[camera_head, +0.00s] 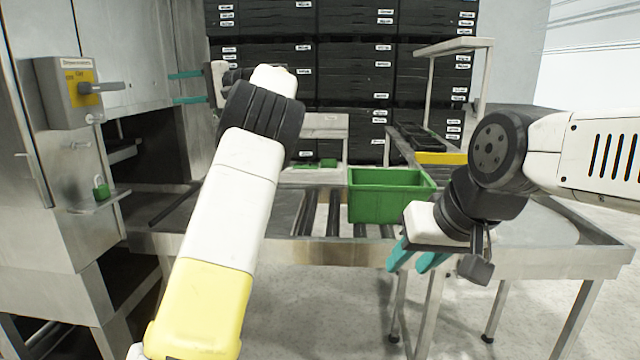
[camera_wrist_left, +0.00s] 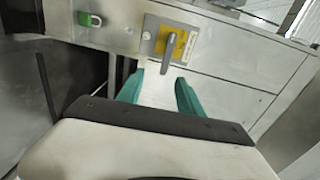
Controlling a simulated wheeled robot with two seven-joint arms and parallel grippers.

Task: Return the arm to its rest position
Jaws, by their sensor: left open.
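My left arm reaches up and forward in the head view. Its left gripper (camera_head: 173,88) has teal fingers pointing left toward the washer, apart and with nothing between them. The wrist view shows the same left gripper (camera_wrist_left: 158,78) open, facing the switch box with its grey handle (camera_wrist_left: 170,52). The fingertips look clear of the handle (camera_head: 101,87), with a gap in the head view. My right gripper (camera_head: 406,269) hangs at the right in front of the table, its teal fingers apart and empty, pointing down.
The grey switch box (camera_head: 68,106) is on the metal washer cabinet at left. A green padlock (camera_head: 101,190) is below it. A green crate (camera_head: 392,207) stands on the roller conveyor (camera_head: 318,214). A metal table (camera_head: 545,235) is at right. Stacked black crates (camera_head: 350,75) fill the back.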

